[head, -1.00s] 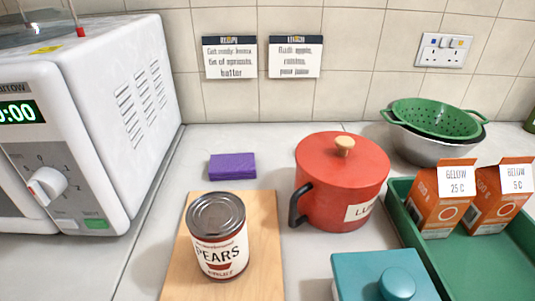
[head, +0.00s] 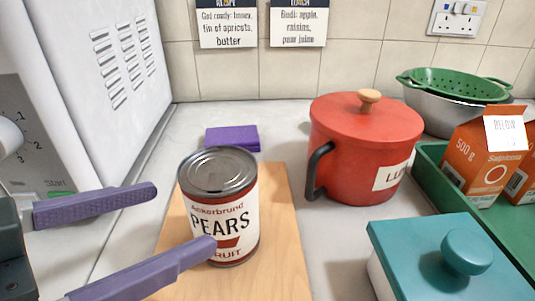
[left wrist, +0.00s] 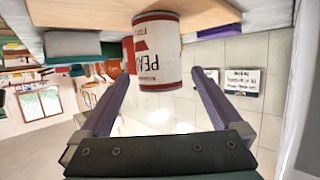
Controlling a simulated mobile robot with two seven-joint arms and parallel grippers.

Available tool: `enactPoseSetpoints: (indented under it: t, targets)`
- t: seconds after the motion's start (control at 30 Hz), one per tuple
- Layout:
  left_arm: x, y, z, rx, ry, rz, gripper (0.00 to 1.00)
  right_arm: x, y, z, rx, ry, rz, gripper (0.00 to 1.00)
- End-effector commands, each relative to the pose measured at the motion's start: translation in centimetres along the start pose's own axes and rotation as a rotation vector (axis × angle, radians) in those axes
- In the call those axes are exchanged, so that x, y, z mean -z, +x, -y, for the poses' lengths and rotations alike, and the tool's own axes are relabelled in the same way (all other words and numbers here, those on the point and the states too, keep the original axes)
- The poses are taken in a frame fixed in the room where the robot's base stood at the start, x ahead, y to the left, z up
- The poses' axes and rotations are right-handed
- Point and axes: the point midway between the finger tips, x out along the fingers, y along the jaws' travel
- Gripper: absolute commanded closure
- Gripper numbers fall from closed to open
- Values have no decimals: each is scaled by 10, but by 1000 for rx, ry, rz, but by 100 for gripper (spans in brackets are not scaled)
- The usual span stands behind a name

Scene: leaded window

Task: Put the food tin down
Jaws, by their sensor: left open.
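The food tin (head: 224,215) is labelled PEARS and stands upright on the wooden board (head: 280,230) in the head view. It also shows in the left wrist view (left wrist: 158,62), where the picture is upside down. My left gripper (head: 184,217) is open, with purple fingers reaching in from the left. One finger is to the left of the tin, and the other passes in front of its lower label. In the left wrist view the tin is ahead of the open fingers (left wrist: 161,76). I cannot tell whether a finger touches it. My right gripper is not in view.
A purple block (head: 232,138) lies behind the tin. A red lidded pot (head: 365,150) and a teal-lidded box (head: 425,250) stand to the right. A green tray (head: 425,180) holds orange cartons (head: 482,160). A white microwave (head: 100,100) stands at the left.

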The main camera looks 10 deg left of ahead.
Motion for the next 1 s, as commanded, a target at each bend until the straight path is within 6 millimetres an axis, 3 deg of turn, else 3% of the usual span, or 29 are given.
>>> enactPoseSetpoints:
  t: [0.1, 0.37, 0.67, 0.97, 1.0]
  targets:
    - [0, 16, 1, 3, 1, -3, 0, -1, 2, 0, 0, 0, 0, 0]
    - [0, 33, 0, 1, -1, 0, 0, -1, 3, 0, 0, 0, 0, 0]
    - [1, 73, -2, 2, 1, -1, 0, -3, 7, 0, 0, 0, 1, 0]
    - [1, 77, -3, 0, 2, 2, 0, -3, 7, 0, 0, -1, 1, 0]
    - [1, 77, -3, 0, 2, 2, 5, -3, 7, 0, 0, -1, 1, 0]
